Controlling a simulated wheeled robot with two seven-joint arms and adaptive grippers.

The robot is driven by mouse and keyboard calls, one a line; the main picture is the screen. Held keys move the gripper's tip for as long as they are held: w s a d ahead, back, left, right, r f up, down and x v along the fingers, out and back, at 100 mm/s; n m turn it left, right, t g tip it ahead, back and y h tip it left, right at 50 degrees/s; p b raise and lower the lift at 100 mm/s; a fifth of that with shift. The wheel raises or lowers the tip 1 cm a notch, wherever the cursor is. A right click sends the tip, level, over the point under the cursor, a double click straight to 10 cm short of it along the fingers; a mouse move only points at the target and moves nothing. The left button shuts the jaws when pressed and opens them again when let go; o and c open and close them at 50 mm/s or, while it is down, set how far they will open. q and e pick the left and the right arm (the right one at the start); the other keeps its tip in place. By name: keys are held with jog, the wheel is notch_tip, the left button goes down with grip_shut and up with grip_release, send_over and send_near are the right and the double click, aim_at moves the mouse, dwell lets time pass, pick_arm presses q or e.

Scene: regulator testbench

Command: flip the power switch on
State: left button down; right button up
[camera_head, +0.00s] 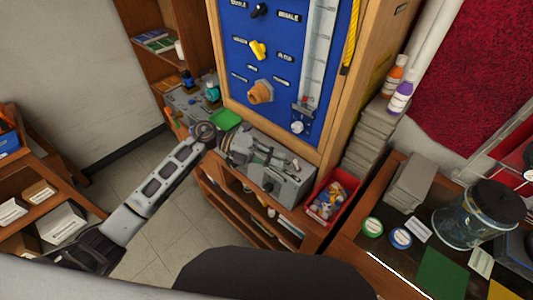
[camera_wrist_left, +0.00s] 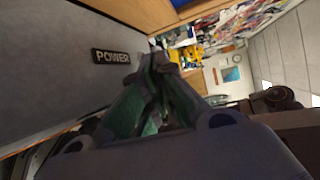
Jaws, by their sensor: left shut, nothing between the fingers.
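The grey testbench box (camera_head: 287,188) stands on the wooden bench below the blue panel. My left gripper (camera_head: 273,163) reaches over the box from the left in the head view. In the left wrist view, the fingers of my left gripper (camera_wrist_left: 158,64) are closed together and empty, close to a grey face (camera_wrist_left: 60,75) that bears a black POWER label (camera_wrist_left: 111,57). The fingertips are just right of that label. I cannot make out the switch itself; the fingers may hide it. I cannot tell whether they touch the face. My right gripper is not in view.
The blue panel (camera_head: 238,75) with knobs rises behind the box. A red bin (camera_head: 313,212) of small parts stands right of it. Grey blocks (camera_head: 371,135) with bottles are further right. A glass jar (camera_head: 465,228) stands on the right-hand table. Floor is open at left.

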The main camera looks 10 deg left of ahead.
pick_arm(q)
jog(key=shift+x, duration=1.05)
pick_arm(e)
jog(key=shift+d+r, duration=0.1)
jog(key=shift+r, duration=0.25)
pick_arm(q)
jog(key=shift+w, duration=0.1)
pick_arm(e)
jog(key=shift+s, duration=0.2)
pick_arm(q)
jog(key=shift+s+r, duration=0.15)
jog(key=shift+s, duration=0.1)
jog(key=shift+w, duration=0.1)
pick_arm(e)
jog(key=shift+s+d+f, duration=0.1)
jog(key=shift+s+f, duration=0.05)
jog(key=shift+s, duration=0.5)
pick_arm(q)
jog(key=shift+w+y, duration=0.1)
jog(key=shift+y, duration=0.2)
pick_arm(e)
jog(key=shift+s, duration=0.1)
